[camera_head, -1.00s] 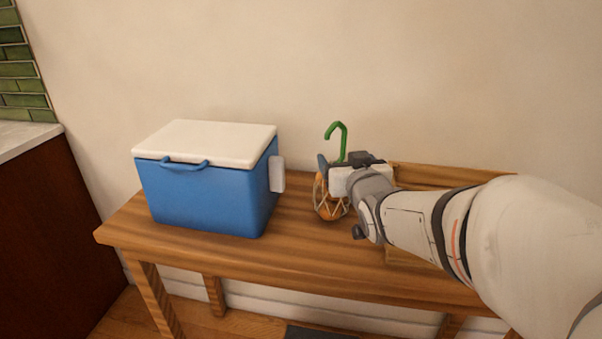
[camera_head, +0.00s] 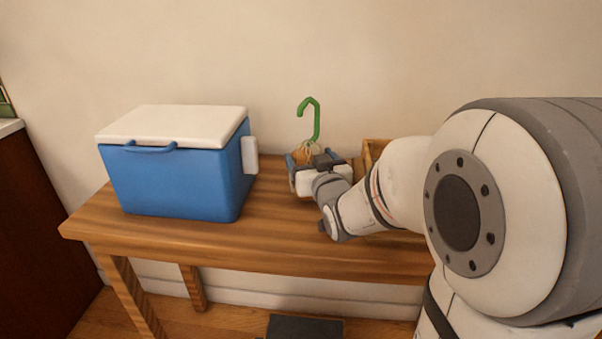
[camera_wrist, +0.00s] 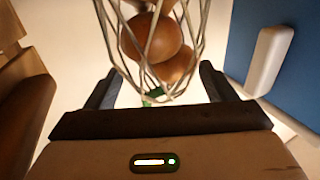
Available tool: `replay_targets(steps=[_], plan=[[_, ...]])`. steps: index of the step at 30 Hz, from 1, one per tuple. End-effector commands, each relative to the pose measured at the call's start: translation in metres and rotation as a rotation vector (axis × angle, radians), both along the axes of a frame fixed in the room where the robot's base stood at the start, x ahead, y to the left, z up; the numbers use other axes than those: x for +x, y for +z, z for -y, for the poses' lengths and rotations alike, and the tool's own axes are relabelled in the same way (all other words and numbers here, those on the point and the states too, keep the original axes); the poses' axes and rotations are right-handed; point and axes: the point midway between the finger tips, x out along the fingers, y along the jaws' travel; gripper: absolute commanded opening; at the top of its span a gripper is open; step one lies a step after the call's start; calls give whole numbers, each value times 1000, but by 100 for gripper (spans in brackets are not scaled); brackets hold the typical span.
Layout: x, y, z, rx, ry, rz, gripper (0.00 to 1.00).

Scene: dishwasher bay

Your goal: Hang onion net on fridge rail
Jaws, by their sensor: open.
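The onion net (camera_head: 302,155) holds brown-orange onions in pale mesh. Its green hook (camera_head: 313,118) stands upright above it against the wall. My gripper (camera_head: 312,160) is open at the net, coming from the front, with one finger on each side of it; it hides most of the net in the head view. In the wrist view the onion net (camera_wrist: 160,45) hangs in from the top edge, and its gathered neck lies between the spread fingers of my gripper (camera_wrist: 158,88). A bit of the green hook (camera_wrist: 154,96) shows behind the neck. The fridge rail is not in view.
A blue cooler (camera_head: 175,180) with a white lid stands left of the net on the wooden table (camera_head: 260,225). A wooden box (camera_head: 372,152) is at the right, partly hidden by my arm. The wall is close behind. A dark flat object (camera_head: 305,327) lies on the floor.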

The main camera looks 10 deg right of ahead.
Motion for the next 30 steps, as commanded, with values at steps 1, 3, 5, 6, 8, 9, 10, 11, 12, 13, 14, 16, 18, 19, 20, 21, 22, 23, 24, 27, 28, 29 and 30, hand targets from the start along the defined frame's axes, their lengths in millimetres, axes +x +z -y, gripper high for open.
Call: replay_targets(steps=[1,3,5,6,8,9,10,11,12,13,14,16,18,19,20,21,22,23,24,27,28,29,30], plan=[[10,-2,-1,0,1,-2,77],[21,-1,-2,0,1,-1,77],[29,-1,-3,0,1,0,77],[33,0,-3,0,0,0,77],[37,0,-3,0,0,0,77],[38,0,-3,0,0,0,77],[39,0,-3,0,-1,0,77],[39,0,-3,0,-1,0,77],[39,0,-3,0,-1,0,77],[39,0,-3,0,-1,0,77],[38,0,-3,0,-1,0,77],[38,0,-3,0,-1,0,76],[38,0,-3,0,-1,0,71],[38,0,-3,0,-1,0,68],[38,0,-3,0,-1,0,66],[38,0,-3,0,-1,0,63],[38,0,-3,0,-1,0,60],[38,0,-2,0,-1,0,58],[38,0,-2,0,-1,0,54],[38,0,-2,0,-2,0,46],[38,0,-2,0,-2,0,44],[38,0,-2,0,-2,0,41],[38,0,-2,0,-2,0,38]])
